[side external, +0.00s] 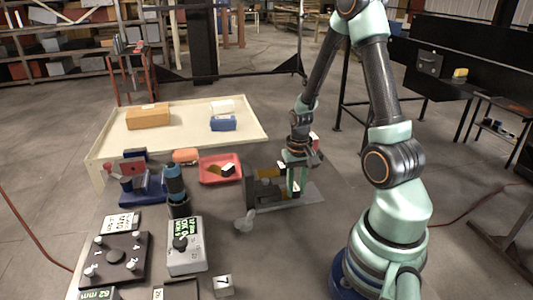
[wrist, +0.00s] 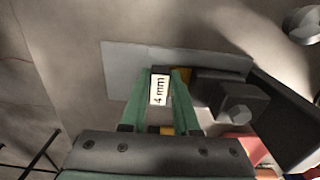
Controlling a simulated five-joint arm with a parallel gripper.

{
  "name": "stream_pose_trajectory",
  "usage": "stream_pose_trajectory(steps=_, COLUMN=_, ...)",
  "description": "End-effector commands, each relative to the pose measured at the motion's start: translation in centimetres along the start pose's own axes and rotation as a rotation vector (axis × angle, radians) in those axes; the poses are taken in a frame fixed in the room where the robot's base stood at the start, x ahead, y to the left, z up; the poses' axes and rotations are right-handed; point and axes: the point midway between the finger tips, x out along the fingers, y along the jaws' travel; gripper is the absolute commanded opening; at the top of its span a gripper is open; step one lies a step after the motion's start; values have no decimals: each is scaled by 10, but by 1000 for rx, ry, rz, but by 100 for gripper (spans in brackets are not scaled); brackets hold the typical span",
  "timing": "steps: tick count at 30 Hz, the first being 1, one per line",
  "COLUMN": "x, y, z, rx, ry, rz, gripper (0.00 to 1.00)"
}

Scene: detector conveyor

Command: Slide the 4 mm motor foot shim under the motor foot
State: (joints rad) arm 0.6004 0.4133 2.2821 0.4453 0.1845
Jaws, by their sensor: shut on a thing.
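The 4 mm motor foot shim shows its white label (wrist: 159,90), marked "4 mm", between the green fingertips of my gripper (wrist: 158,97) in the wrist view. My gripper is shut on it. The dark motor foot with a hex bolt (wrist: 238,102) is just right of the fingers. A grey base plate (wrist: 125,70) lies beyond and below. In the side view my gripper (side external: 297,180) points down over the right part of the motor assembly (side external: 265,188), above the base plate (side external: 313,192). I cannot tell whether any of the shim is under the foot.
A red tray (side external: 207,178) with small dark and yellow pieces is left of the motor. A blue fixture (side external: 145,190), a grey meter (side external: 187,259), a dark panel with knobs (side external: 116,261) and a white numbered block (side external: 223,284) stand further left and nearer.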

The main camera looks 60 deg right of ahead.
Motion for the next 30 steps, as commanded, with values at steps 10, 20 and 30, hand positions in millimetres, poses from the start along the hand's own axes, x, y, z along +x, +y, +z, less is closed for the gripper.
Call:
stream_pose_trajectory(steps=10, x=0, y=-10, z=-1, rx=-1, ry=1, rz=0, gripper=0)
stream_pose_trajectory(steps=20, x=0, y=-19, z=0, rx=-2, ry=1, rz=0, gripper=0)
stream_pose_trajectory(steps=30, x=0, y=-20, z=0, rx=-4, ry=1, rz=0, gripper=64)
